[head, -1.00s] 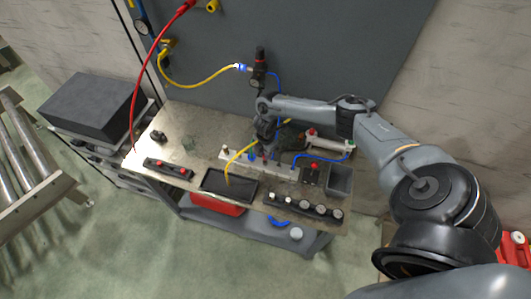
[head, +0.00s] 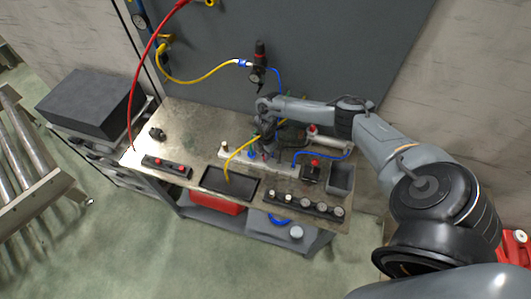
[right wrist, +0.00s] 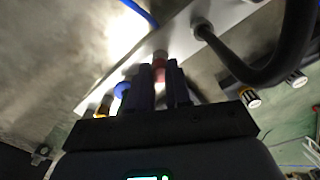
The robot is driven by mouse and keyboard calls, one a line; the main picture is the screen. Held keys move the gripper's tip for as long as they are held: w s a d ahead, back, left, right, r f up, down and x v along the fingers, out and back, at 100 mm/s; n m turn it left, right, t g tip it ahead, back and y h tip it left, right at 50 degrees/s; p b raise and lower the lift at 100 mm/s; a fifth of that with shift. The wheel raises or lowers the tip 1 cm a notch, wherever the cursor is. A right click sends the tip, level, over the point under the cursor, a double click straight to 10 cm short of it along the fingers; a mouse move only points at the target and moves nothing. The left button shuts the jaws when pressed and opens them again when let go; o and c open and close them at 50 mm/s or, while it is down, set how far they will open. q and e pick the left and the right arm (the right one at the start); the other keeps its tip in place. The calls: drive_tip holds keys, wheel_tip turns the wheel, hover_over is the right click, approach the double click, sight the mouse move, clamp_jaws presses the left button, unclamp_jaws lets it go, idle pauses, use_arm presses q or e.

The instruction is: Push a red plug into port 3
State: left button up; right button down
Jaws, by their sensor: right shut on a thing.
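My right gripper (head: 266,152) points down over the pale port strip (head: 286,167) on the bench. In the right wrist view its two dark fingers (right wrist: 160,90) are closed on a red plug (right wrist: 160,70), with a grey part at its far end, against the strip. I cannot tell whether the plug is in a port or which port it faces. A blue fitting (right wrist: 122,90) and a yellow one (right wrist: 104,104) sit to the left along the strip. No port number is legible. My left gripper is not in view.
A black rack with red-topped pieces (head: 166,166) lies on the left of the bench. A black tray (head: 228,190) and a row of round knobs (head: 305,205) are at the front. Yellow (head: 205,77) and blue hoses (head: 318,155) run close to the gripper.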

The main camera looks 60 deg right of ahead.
drive_tip(key=shift+f, duration=0.2)
drive_tip(key=c, duration=1)
unclamp_jaws()
drive_tip(key=shift+o, duration=0.2)
drive_tip(key=shift+r, duration=0.2)
wheel_tip(320, 180, up, 10)
drive_tip(key=shift+r, duration=0.25)
drive_tip(key=shift+a, duration=0.15)
